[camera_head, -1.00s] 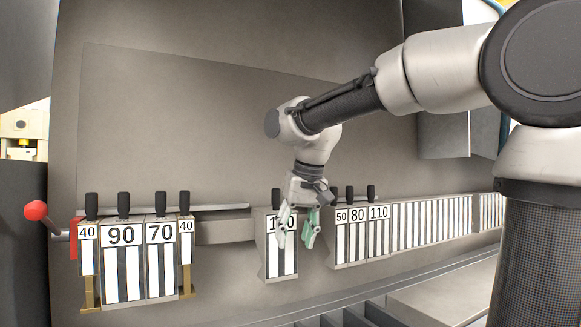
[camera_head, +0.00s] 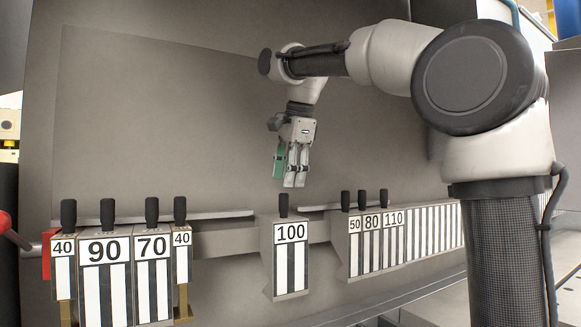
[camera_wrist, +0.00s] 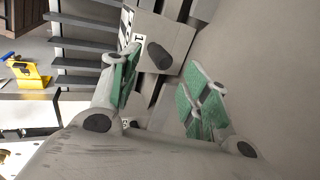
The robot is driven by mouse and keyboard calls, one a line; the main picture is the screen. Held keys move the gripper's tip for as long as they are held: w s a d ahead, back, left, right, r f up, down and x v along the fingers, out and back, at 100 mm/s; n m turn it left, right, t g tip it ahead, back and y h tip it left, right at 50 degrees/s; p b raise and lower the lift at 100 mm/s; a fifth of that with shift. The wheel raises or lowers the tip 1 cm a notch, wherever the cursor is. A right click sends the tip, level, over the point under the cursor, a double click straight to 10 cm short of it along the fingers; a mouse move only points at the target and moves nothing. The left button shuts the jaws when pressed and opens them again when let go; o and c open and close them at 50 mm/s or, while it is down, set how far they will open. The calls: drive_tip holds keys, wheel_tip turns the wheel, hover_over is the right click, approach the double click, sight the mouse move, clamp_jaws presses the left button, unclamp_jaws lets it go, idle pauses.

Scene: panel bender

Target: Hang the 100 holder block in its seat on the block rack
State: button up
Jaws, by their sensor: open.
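The 100 holder block (camera_head: 291,262) hangs upright on the rack rail (camera_head: 222,240), alone in the gap between the 70/40 blocks and the 50 block. Its black handle (camera_head: 283,205) sticks up from its top. My gripper (camera_head: 290,183) is open and empty, pointing down just above that handle and apart from it. In the wrist view the black handle (camera_wrist: 158,55) and the block's top (camera_wrist: 166,32) show beyond and between the open green-padded fingers (camera_wrist: 160,95). Whether the block is fully seated cannot be told.
The 90 block (camera_head: 107,275), the 70 block (camera_head: 153,275) and two 40 blocks stand at left. The 50, 80 (camera_head: 372,240) and 110 blocks stand at right with a long striped row beyond. A red-knobbed lever (camera_head: 5,222) is at far left. The panel above is clear.

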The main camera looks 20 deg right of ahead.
sight(284, 218)
drive_tip(key=x, duration=0.8)
drive_tip(key=c, duration=0.8)
drive_tip(key=shift+r, duration=2.1)
drive_tip(key=shift+c, duration=0.4)
drive_tip(key=shift+s+d, duration=0.15)
drive_tip(key=shift+s, duration=0.8)
clamp_jaws()
drive_tip(key=s+d, duration=0.1)
drive_tip(key=s, duration=0.5)
drive_tip(key=shift+s+d, duration=0.15)
drive_tip(key=shift+s, duration=0.1)
drive_tip(key=shift+f, duration=0.1)
